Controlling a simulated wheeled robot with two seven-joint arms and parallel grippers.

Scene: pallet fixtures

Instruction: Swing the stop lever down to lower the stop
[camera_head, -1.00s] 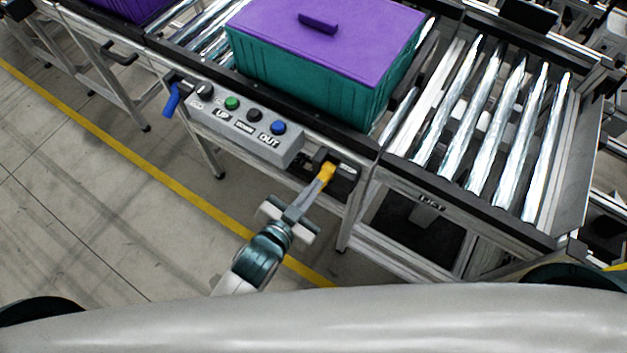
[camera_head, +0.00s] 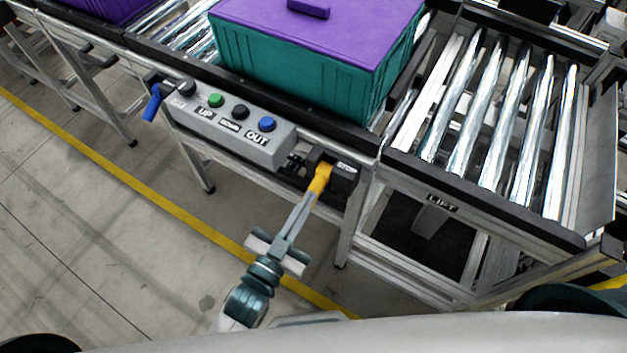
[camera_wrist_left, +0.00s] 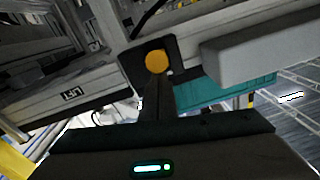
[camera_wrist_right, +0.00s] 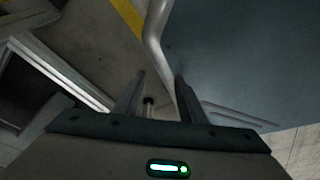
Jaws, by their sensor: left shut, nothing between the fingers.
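The stop lever (camera_head: 320,178) is a yellow handle on a dark block labelled STOP, on the side of the conveyor frame. It juts outward, toward me and slightly left in the head view. In the left wrist view its round yellow end (camera_wrist_left: 156,62) faces the camera. My left gripper (camera_head: 308,200) is shut and empty, with its fingertips right at the lever's near end. I cannot tell whether they touch it. In the left wrist view the shut fingers (camera_wrist_left: 155,95) lie just below the yellow end. My right gripper (camera_wrist_right: 158,85) is open and empty, seen only in its own wrist view.
A grey button box (camera_head: 230,130) with UP, DOWN and OUT labels and a blue lever (camera_head: 152,103) sits left of the stop lever. A teal crate (camera_head: 300,75) with a purple lid (camera_head: 335,25) stands on the rollers above. The floor in front is clear.

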